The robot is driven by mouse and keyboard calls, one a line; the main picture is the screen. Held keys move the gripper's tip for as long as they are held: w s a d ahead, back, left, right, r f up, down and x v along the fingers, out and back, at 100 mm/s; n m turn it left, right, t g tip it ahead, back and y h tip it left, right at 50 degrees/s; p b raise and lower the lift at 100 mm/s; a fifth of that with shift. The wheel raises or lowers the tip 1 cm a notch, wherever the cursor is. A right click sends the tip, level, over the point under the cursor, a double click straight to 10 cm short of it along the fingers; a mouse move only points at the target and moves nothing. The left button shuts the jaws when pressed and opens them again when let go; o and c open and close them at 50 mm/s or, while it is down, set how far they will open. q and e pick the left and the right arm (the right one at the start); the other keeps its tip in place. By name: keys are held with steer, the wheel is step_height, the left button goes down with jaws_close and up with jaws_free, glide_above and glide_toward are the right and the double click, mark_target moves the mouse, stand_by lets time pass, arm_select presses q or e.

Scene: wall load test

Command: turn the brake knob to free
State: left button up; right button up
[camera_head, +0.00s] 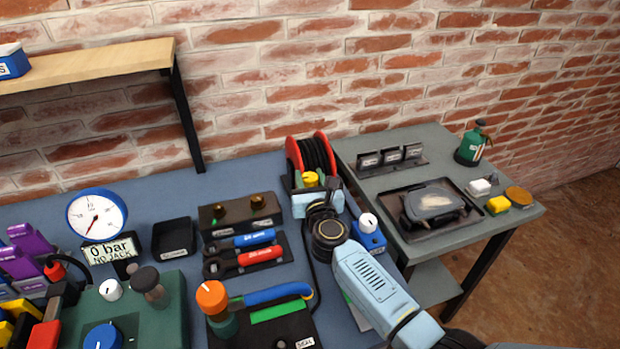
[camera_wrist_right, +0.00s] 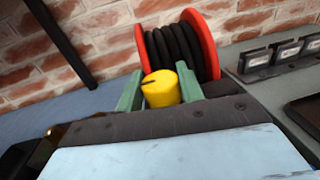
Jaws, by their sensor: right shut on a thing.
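The brake knob is yellow (camera_head: 311,179) and sits at the front of a red-rimmed reel (camera_head: 292,156) wound with black hose or cable. In the right wrist view the yellow knob (camera_wrist_right: 160,88) has a dark line on its top face. My right gripper (camera_head: 312,186) reaches the knob from the front, and its green fingers (camera_wrist_right: 160,92) stand on both sides of it, shut on it. The right gripper's body hides the lower part of the knob and the reel's base. My left gripper is not in view.
A white knob on a blue box (camera_head: 368,232) stands just right of my right arm. A grey side table (camera_head: 375,147) with a dark tray and a green sprayer (camera_head: 472,144) is at the right. A black block (camera_head: 240,213) and red and blue tools lie left of the reel.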

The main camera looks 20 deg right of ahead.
steer(key=shift+d+n+y, duration=0.1)
steer(key=shift+n+y, duration=0.3)
steer(key=shift+y, duration=0.1)
steer(key=shift+n+y+p, duration=0.3)
steer(key=shift+n+y, duration=0.3)
steer(key=shift+y, duration=0.3)
steer(key=n+y, duration=0.1)
steer(key=y, duration=0.1)
steer(key=shift+n+y, duration=0.3)
steer(key=n+g+y+b, duration=0.1)
steer(key=n+y, duration=0.1)
steer(key=y, duration=0.1)
steer(key=shift+n+g+y+b, duration=0.5)
steer(key=shift+n+g+y, duration=0.3)
steer(key=shift+y, duration=0.4)
steer(key=o, duration=1)
